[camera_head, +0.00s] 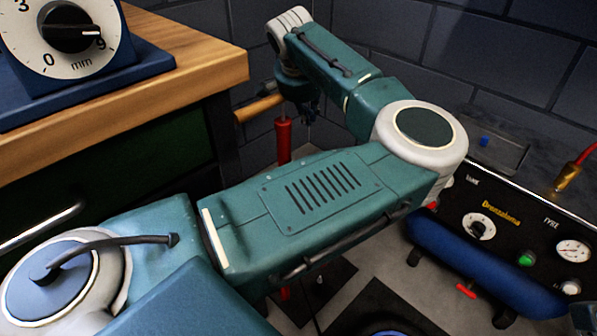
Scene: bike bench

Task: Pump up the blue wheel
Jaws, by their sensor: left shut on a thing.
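My left arm reaches across the view and folds back, with its gripper (308,112) at the upper middle. The gripper is shut at the wooden handle (258,108) of a red floor pump, though the fingers are small and dark and the grip is partly hidden. The pump's red upper part (284,140) stands upright below the handle; my arm hides its middle. A blue rounded edge (390,333) at the bottom edge may be part of the blue wheel, mostly cut off. My right gripper is not in view.
A workbench (190,75) with a wooden top and a dial gauge (75,35) stands at left. A compressor with a blue tank (480,268), knobs and a tyre gauge (572,251) stands at right. A dark brick wall closes the back. Dark mats lie on the grey floor.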

